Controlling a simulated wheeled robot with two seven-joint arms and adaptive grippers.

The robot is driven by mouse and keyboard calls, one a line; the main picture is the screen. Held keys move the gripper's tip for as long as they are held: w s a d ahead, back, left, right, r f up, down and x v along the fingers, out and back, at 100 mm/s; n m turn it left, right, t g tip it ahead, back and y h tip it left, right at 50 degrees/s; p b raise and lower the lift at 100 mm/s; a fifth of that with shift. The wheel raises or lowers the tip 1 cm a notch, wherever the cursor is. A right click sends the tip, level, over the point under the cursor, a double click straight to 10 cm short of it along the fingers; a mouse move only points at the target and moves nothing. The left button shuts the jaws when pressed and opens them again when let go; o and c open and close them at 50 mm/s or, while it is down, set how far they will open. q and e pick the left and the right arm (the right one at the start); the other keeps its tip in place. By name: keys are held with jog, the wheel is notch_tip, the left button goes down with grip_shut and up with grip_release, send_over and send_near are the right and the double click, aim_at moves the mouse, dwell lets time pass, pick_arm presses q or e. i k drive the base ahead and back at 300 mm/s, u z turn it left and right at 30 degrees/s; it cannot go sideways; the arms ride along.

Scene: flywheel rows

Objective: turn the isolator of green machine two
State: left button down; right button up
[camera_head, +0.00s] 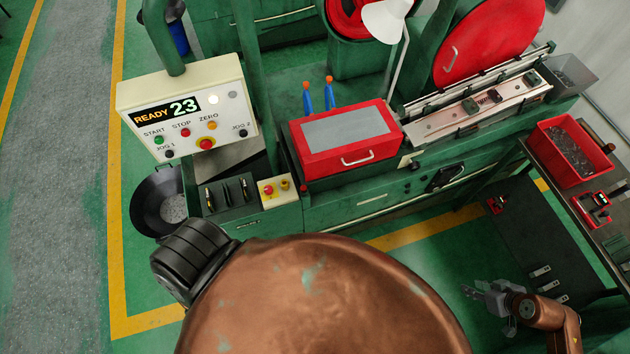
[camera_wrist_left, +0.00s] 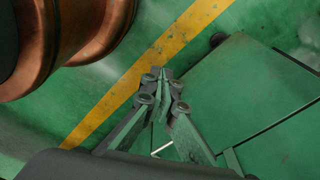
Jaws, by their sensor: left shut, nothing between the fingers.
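The green machine (camera_head: 405,201) spans the middle of the head view, with a cream control panel (camera_head: 185,108) reading READY 23. On its front is a black handle (camera_head: 445,178) that looks like a rotary isolator; I cannot tell its exact setting. No machine number is clear to me. My left gripper (camera_wrist_left: 163,76) is shut and empty in the left wrist view, above the green floor, beside a flat green surface (camera_wrist_left: 245,100). The head view does not show it; my copper arm covers the bottom middle. My right gripper (camera_head: 487,295) is low at right, away from the machine; its opening is unclear.
A red cover (camera_head: 345,143) and a small box with a red button (camera_head: 275,190) sit on the machine. At right, a dark bench (camera_head: 545,150) holds a red bin (camera_head: 570,150). A black bucket (camera_head: 165,200) stands at left.

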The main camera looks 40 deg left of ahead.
aim_at(268, 190)
jog(key=z, duration=0.55)
jog(key=k, duration=1.2)
jog(key=u, duration=2.15)
jog(key=i, duration=1)
jog(key=u, duration=0.05)
